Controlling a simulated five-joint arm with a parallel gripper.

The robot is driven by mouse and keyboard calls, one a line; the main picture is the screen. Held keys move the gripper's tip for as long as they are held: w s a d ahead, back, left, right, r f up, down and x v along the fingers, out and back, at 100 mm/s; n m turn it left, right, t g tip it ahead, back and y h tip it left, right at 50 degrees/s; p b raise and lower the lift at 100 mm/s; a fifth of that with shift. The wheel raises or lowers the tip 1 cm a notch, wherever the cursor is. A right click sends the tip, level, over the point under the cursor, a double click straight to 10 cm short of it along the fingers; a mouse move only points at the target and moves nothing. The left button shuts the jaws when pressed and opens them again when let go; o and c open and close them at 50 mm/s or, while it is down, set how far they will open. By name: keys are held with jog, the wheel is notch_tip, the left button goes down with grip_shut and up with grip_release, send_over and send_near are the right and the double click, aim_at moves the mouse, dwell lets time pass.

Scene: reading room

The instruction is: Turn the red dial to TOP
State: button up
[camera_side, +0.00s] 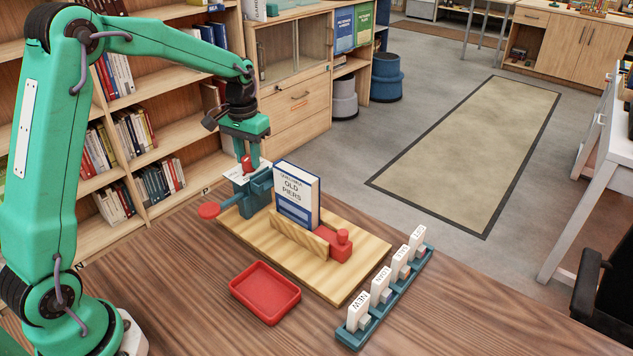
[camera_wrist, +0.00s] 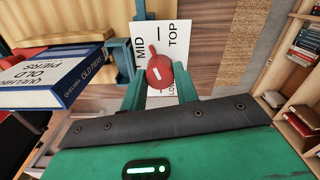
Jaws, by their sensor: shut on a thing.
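My gripper (camera_wrist: 158,88) is shut on the dial, one finger on each side. In the side view my gripper (camera_side: 245,150) reaches down to the dial (camera_side: 247,165) above the blue device (camera_side: 257,190). The fingers hide part of the card.
A book (camera_side: 298,190) titled OLD PIERS stands upright beside the device on a wooden board (camera_side: 358,262). A red block with a knob (camera_side: 340,246) is by the book. A red tray (camera_side: 265,291) and a teal rack (camera_side: 388,300) of white tags lie in front. Shelves stand behind.

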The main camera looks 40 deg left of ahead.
jog(key=m, duration=0.4)
jog(key=shift+w+d, duration=0.1)
dwell(0.3)
jog(key=o, duration=1)
jog(key=shift+d+n, duration=0.1)
jog(key=shift+n, duration=0.2)
